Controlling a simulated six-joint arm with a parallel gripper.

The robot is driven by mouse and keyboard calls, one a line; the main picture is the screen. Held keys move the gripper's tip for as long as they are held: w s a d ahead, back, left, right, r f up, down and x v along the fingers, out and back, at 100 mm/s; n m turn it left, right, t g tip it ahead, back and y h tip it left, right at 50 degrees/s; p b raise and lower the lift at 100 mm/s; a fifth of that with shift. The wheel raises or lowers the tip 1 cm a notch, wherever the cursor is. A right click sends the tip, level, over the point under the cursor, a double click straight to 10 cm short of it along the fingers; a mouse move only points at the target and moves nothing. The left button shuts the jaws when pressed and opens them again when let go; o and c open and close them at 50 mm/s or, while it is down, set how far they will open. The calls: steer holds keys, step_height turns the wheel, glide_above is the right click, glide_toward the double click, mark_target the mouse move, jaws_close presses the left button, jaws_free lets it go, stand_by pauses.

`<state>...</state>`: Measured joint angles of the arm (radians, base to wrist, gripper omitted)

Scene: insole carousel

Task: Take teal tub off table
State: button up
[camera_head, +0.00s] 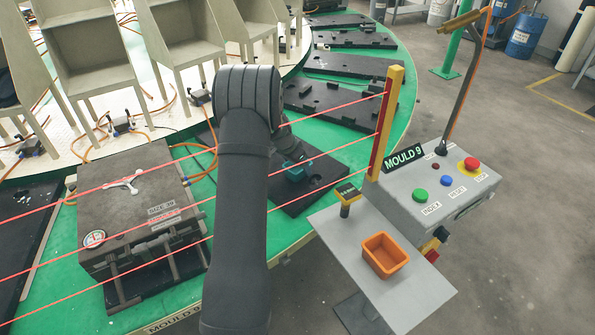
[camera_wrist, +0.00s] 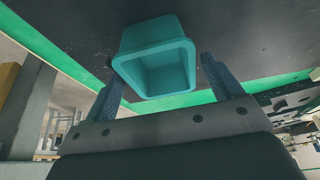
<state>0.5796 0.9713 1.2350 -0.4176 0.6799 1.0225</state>
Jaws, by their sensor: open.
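The teal tub (camera_head: 297,171) is on a dark plate on the green round table, partly hidden by my gripper in the head view. In the wrist view the tub (camera_wrist: 153,56) shows its open top and hollow inside, between my two fingers. My gripper (camera_wrist: 162,68) is open, with one finger on each side of the tub; I cannot tell whether either finger touches it. In the head view my gripper (camera_head: 288,155) reaches down right at the tub. The green table (camera_head: 235,232) carries several dark plates.
Red beams cross the scene to a yellow post (camera_head: 386,125). A control box (camera_head: 440,185) with buttons stands right. An orange tub (camera_head: 385,254) sits on the grey shelf (camera_head: 415,300). A large dark mould (camera_head: 140,210) lies left of my arm.

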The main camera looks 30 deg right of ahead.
steer(key=shift+x, duration=0.85)
steer(key=c, duration=1)
steer(key=shift+c, duration=0.2)
steer(key=shift+r, duration=0.2)
